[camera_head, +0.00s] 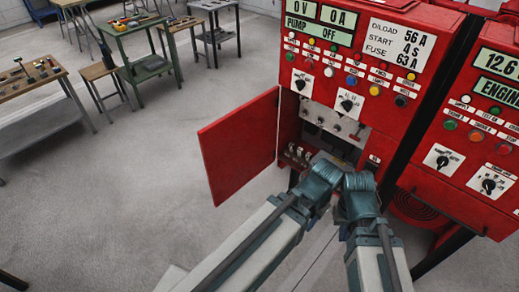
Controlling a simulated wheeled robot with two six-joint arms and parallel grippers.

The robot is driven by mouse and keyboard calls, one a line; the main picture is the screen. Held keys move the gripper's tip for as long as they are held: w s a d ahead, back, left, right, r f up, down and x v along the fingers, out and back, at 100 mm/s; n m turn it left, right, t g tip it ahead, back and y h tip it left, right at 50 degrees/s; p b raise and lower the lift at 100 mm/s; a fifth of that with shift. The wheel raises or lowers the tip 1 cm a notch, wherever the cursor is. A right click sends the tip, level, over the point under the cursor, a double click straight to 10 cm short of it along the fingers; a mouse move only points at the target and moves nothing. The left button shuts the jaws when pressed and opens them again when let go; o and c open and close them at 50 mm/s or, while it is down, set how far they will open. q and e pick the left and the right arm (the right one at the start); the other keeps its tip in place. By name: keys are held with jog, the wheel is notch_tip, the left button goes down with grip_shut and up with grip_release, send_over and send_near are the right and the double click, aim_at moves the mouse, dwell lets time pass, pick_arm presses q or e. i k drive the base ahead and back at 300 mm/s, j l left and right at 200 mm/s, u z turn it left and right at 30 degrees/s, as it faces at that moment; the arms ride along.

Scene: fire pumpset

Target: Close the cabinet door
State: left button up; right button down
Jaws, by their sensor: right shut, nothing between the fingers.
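The red cabinet door (238,145) stands wide open to the left of its cabinet (345,75), hinged along the opening's left edge. The lower compartment (325,125) is exposed, with a grey panel of switches and small parts inside. My two arms reach up from the bottom edge and come close together in front of the opening. My right gripper (350,160) is shut and empty near the compartment's lower part, apart from the door. My left arm's wrist (322,178) is beside it, to the right of the door. The left fingers are hidden or cannot be made out.
A second red cabinet (475,135) stands to the right, with a dark gap between. A green table (135,35), wooden tables and stools stand at the upper left. The grey floor (110,200) left of the door is clear.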

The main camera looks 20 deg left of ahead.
aim_at(238, 147)
jog(key=j+z, duration=0.35)
jog(key=k+j+z, duration=0.1)
jog(key=j+z, duration=0.25)
jog(key=j, duration=0.15)
jog(key=k+j+z, duration=0.1)
jog(key=j, duration=0.35)
jog(key=k+j, duration=0.15)
jog(key=j, duration=0.25)
jog(key=k+j+z, duration=0.15)
jog(key=j, duration=0.3)
jog(key=k+j+z, duration=0.1)
jog(key=j, duration=0.3)
jog(key=k+j, duration=0.2)
jog(key=j, duration=0.2)
jog(key=k+j, duration=0.1)
jog(key=j, duration=0.2)
jog(key=k+j, duration=0.15)
jog(key=j, duration=0.15)
jog(key=k+j, duration=0.1)
jog(key=j, duration=0.2)
jog(key=z, duration=0.05)
